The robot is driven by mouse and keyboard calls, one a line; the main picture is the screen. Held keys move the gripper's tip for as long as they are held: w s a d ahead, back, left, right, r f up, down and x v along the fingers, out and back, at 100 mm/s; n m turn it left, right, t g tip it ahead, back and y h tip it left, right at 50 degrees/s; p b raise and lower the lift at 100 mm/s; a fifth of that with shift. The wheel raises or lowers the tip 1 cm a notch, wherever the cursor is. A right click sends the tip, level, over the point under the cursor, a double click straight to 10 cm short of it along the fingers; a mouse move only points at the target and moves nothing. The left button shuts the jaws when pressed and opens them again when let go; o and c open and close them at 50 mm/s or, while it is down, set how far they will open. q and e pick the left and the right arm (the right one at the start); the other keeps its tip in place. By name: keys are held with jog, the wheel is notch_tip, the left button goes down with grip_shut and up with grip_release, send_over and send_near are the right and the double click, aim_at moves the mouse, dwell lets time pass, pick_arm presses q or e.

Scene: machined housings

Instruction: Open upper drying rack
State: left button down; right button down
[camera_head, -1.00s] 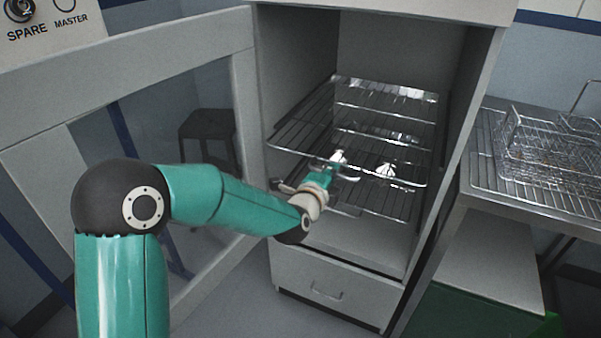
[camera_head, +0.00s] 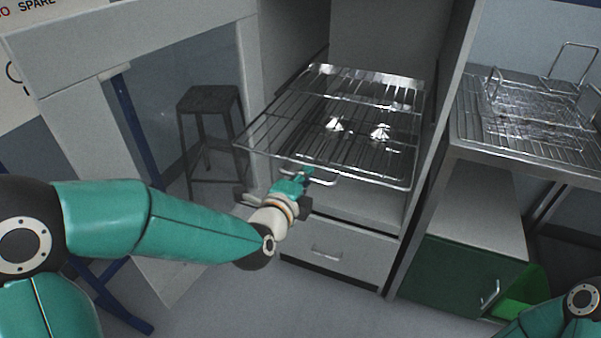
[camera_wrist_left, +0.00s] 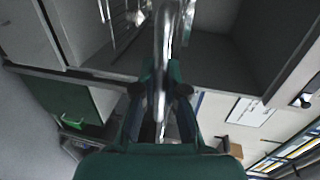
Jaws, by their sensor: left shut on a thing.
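The upper drying rack (camera_head: 370,179) is a shiny wire shelf in the open grey cabinet. Its front part sticks out past the cabinet opening. My left gripper (camera_head: 303,180) is shut on the metal handle at the rack's front edge. In the left wrist view, its fingers (camera_wrist_left: 163,88) close around a bright metal bar (camera_wrist_left: 163,45). A lower rack is mostly hidden beneath the upper one. My right arm shows at the lower right corner, but its gripper is out of view.
The cabinet's glazed door (camera_head: 83,110) stands open at the left, beside my left arm. A dark stool (camera_head: 208,100) is behind its glass. A closed drawer (camera_head: 330,250) is below the racks. A metal bench (camera_head: 500,150) with wire baskets (camera_head: 530,105) stands at the right.

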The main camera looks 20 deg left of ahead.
pick_arm(q)
jog(key=shift+s+d+f, duration=0.1)
jog(key=shift+s+f, duration=0.05)
jog(key=shift+f, duration=0.15)
jog(key=c, duration=1.2)
grip_release()
jog(key=shift+r, duration=0.15)
jog(key=v, duration=0.7)
jog(key=shift+s, duration=0.15)
